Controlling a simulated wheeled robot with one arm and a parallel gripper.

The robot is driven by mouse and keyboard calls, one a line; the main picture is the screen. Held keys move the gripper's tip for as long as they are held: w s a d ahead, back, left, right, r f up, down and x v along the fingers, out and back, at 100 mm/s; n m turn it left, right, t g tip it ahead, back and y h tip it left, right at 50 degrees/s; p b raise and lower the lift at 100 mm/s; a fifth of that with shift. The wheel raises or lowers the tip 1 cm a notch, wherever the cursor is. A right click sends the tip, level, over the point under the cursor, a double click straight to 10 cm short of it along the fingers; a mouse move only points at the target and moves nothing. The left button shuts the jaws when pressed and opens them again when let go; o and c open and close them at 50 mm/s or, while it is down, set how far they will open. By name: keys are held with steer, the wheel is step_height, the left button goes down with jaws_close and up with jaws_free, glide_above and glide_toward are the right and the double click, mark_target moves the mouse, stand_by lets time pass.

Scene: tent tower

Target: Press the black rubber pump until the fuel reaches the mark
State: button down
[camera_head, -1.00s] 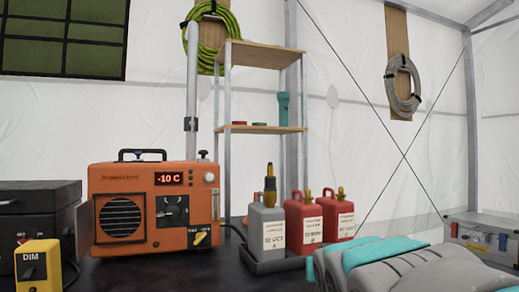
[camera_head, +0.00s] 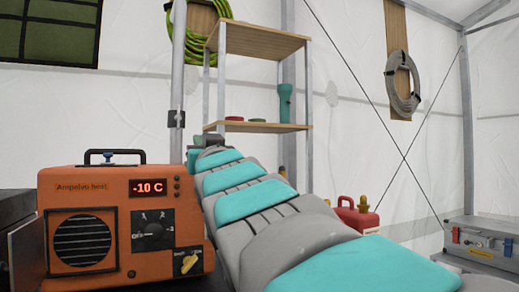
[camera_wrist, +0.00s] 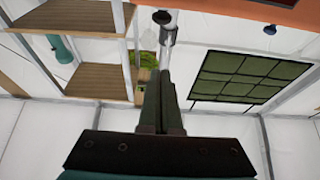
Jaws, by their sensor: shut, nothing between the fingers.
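The orange heater (camera_head: 100,230) stands at the left in the head view, its display reading -10 C. Part of its orange casing shows at the top right of the wrist view (camera_wrist: 275,10). My arm covers the area just right of the heater's front. My gripper (camera_wrist: 160,78) is shut and empty in the wrist view, its dark fingers close together, with a grey metal pole beyond them.
A shelf rack (camera_head: 262,128) stands behind my arm. A red can (camera_head: 357,214) shows right of the arm; other containers are hidden. A grey metal case (camera_head: 480,243) is at the far right. A dark box (camera_head: 14,208) stands at the left edge.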

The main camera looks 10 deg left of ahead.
steer(key=p+x, duration=0.1)
steer(key=x, duration=0.7)
steer(key=shift+w, duration=0.15)
steer(key=shift+p+x, duration=0.3)
steer(key=shift+x, duration=0.55)
steer(key=shift+f, duration=2.05)
steer(key=shift+f, duration=0.1)
